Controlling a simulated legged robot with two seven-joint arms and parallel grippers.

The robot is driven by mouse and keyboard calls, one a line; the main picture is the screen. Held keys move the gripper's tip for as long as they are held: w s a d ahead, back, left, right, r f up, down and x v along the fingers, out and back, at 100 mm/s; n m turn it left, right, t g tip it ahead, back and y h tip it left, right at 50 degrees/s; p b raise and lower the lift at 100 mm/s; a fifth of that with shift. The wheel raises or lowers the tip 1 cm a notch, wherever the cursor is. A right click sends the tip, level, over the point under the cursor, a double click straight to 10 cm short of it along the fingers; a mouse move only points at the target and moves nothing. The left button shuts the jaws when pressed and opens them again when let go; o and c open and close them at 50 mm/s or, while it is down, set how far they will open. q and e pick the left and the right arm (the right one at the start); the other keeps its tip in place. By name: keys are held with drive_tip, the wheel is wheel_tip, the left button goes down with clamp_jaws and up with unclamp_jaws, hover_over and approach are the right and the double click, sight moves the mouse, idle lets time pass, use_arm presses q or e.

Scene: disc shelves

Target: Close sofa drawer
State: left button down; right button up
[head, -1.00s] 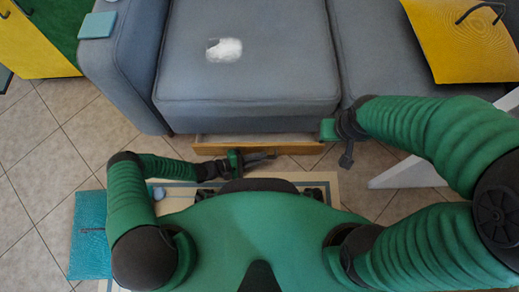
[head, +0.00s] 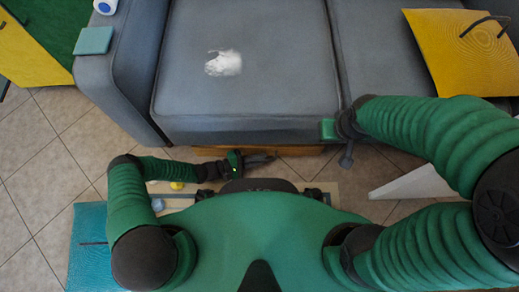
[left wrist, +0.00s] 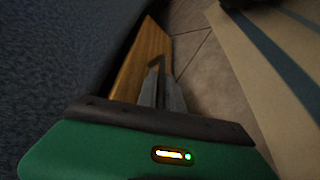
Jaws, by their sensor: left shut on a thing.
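The grey sofa (head: 245,85) stands in front of me. Its wooden drawer (head: 295,150) shows in the head view as a thin strip under the seat's front edge; its inside is hidden from above. In the left wrist view, the drawer's wooden front (left wrist: 142,60) runs beside the dark sofa fabric. My left gripper (head: 262,160) is low at the drawer front, its fingers (left wrist: 160,82) together against the wood and shut on it; the exact contact is unclear. My right gripper (head: 346,148) hangs by the seat's front edge, right of the drawer; its fingers are unclear.
A white slanted panel (head: 415,184) stands on the tiled floor at right. A yellow cushion (head: 460,50) lies on the sofa, and a white patch (head: 223,63) is on the seat. A teal item (head: 88,235) and a small yellow object (head: 177,185) lie low at left.

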use_arm(q)
drive_tip(key=c, duration=1.8)
unclamp_jaws()
drive_tip(key=shift+w+a, duration=0.1)
drive_tip(key=shift+w, duration=0.05)
drive_tip(key=shift+o, duration=0.2)
drive_tip(key=shift+a+r, duration=0.2)
drive_tip(key=p+v, duration=0.6)
drive_tip(key=v, duration=1)
drive_tip(key=shift+s+a+f, duration=0.2)
drive_tip(key=shift+s+f, duration=0.05)
